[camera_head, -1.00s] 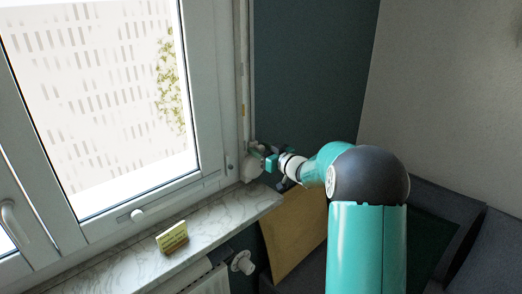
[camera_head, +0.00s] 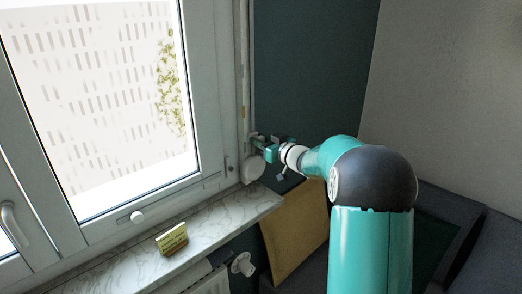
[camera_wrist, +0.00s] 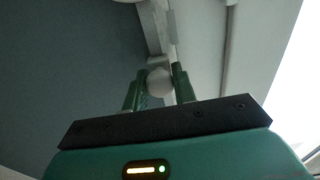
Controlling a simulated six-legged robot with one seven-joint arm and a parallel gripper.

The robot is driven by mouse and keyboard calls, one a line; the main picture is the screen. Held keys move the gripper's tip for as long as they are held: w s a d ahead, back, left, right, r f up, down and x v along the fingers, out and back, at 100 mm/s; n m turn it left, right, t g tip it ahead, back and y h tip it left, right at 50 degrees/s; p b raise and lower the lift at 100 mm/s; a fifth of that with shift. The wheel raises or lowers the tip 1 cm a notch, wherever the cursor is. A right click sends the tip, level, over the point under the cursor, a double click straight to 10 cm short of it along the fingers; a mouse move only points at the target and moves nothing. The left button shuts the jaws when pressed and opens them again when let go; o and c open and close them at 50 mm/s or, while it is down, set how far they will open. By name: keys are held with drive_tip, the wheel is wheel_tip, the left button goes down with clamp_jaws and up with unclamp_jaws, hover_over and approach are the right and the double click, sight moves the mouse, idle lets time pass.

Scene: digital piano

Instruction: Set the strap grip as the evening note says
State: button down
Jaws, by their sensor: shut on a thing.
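My gripper (camera_head: 259,144) is at the right edge of the window frame. In the wrist view my gripper (camera_wrist: 160,76) has its two green fingers on either side of a small rounded white grip (camera_wrist: 159,84) and is shut on it. A pale strap (camera_head: 244,80) runs vertically along the window's right side, down to the gripper. A round white strap housing (camera_head: 252,169) sits just below the gripper, above the sill.
The marble windowsill (camera_head: 215,222) runs under the closed window (camera_head: 100,100). A radiator with a white valve (camera_head: 242,264) is below it. A tan panel (camera_head: 295,232) leans under my arm. A dark wall (camera_head: 310,80) is behind the gripper; grey upholstered furniture (camera_head: 485,255) is at right.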

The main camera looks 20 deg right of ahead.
wheel_tip(320, 180, up, 23)
drive_tip(key=shift+s+f, duration=0.1)
drive_tip(key=c, duration=1.2)
unclamp_jaws()
drive_tip(key=shift+f, duration=0.1)
drive_tip(key=v, duration=1.3)
drive_tip(key=shift+s+d+f, duration=0.1)
drive_tip(key=shift+s+d, duration=0.1)
drive_tip(key=shift+s, duration=0.1)
